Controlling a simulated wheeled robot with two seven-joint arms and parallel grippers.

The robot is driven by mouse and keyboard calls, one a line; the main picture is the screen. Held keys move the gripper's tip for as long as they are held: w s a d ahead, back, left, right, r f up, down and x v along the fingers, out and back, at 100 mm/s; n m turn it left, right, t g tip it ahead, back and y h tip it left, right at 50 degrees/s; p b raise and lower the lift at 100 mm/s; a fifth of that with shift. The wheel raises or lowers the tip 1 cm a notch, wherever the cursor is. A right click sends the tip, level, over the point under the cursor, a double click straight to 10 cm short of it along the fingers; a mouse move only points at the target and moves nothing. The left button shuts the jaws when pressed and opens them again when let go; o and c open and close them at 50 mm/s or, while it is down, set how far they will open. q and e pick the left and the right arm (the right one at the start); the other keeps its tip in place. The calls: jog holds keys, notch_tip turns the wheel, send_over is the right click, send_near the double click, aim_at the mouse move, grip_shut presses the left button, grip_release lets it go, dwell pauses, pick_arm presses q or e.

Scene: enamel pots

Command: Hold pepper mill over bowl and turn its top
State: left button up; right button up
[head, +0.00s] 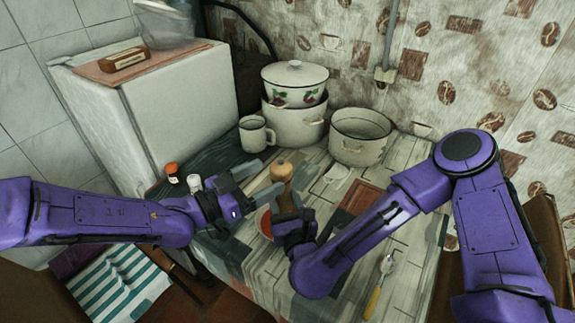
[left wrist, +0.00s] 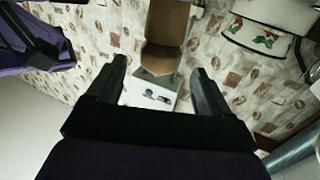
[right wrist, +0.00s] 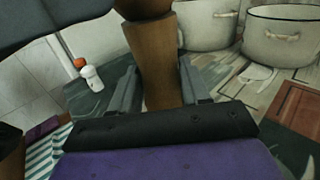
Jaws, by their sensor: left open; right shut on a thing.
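The wooden pepper mill (head: 282,172) stands roughly upright in the head view, with its round knob on top. My right gripper (head: 287,212) is shut on its body, which also shows between the fingers in the right wrist view (right wrist: 152,70). My left gripper (head: 261,180) is open, with its fingers beside the mill's upper part. In the left wrist view the mill's brown top (left wrist: 162,57) shows between and beyond the open fingertips. The reddish bowl (head: 264,222) is partly hidden by my right gripper. I cannot tell whether the mill's lower end is directly above it.
A red-capped shaker (head: 172,172) and a white shaker (head: 194,183) stand near my left wrist. A white mug (head: 254,134), lidded stacked pots (head: 295,115) and an open pot (head: 360,138) stand behind.

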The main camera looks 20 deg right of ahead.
aim_at(289, 168)
pick_arm(q)
jog(key=x, duration=0.7)
jog(key=shift+d, duration=0.15)
jog(key=c, duration=1)
jog(key=shift+m+g, duration=0.3)
jog(key=shift+g, duration=0.2)
jog(key=m+g, duration=0.2)
jog(key=g, duration=0.1)
jog(key=shift+s+g+h, duration=0.15)
jog(key=shift+g+h, duration=0.15)
jog(key=shift+h, duration=0.1)
jog(key=shift+s+m+g, duration=0.2)
jog(key=shift+m+g, duration=1.5)
jog(key=shift+g, duration=0.8)
